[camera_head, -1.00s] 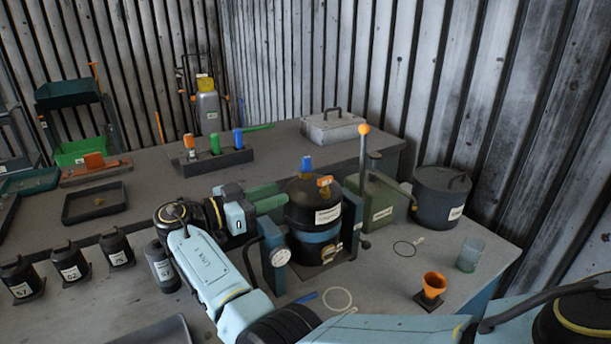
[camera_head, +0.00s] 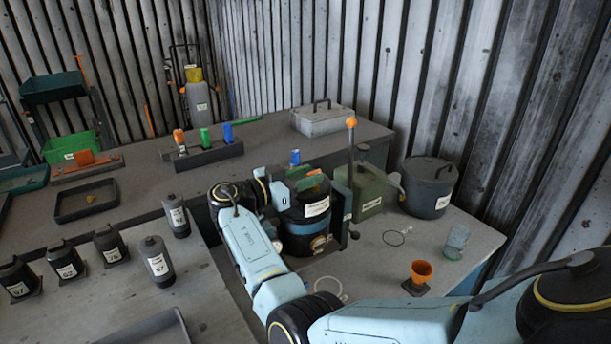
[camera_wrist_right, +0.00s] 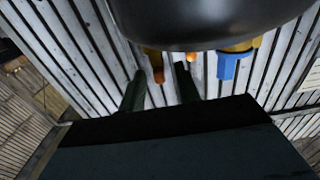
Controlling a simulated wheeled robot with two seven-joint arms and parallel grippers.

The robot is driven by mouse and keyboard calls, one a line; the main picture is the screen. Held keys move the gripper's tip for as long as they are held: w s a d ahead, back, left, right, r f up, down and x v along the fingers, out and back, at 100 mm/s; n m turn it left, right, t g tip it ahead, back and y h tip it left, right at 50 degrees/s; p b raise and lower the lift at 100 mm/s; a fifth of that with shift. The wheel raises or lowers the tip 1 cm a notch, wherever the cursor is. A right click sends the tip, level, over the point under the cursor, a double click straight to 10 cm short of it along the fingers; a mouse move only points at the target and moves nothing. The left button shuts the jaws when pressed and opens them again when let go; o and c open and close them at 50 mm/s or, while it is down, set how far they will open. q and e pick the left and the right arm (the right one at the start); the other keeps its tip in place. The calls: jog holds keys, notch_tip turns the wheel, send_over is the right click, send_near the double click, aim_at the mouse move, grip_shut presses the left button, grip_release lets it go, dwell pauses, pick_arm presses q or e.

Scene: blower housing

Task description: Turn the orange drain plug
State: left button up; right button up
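The black blower housing (camera_head: 292,219) stands on the bench, with a white label and a blue band. A blue cap (camera_head: 295,157) and an orange plug (camera_head: 314,172) show at its top. My right gripper (camera_head: 304,178) is at the housing's top with green fingers apart, beside the orange plug. In the right wrist view its two dark fingers (camera_wrist_right: 161,88) are open, and an orange plug (camera_wrist_right: 158,72) shows between them. Contact cannot be told. The blue cap (camera_wrist_right: 228,66) is to the right there, below the dark housing (camera_wrist_right: 210,20). My left gripper is not in view.
A green canister (camera_head: 368,196) and a lever with an orange knob (camera_head: 351,123) stand right of the housing. Farther right are a dark lidded pot (camera_head: 428,187), an orange funnel (camera_head: 420,272) and a clear cup (camera_head: 456,242). Several labelled bottles stand left.

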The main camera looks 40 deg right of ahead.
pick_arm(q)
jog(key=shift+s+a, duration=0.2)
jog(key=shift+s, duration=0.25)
pick_arm(e)
grip_shut()
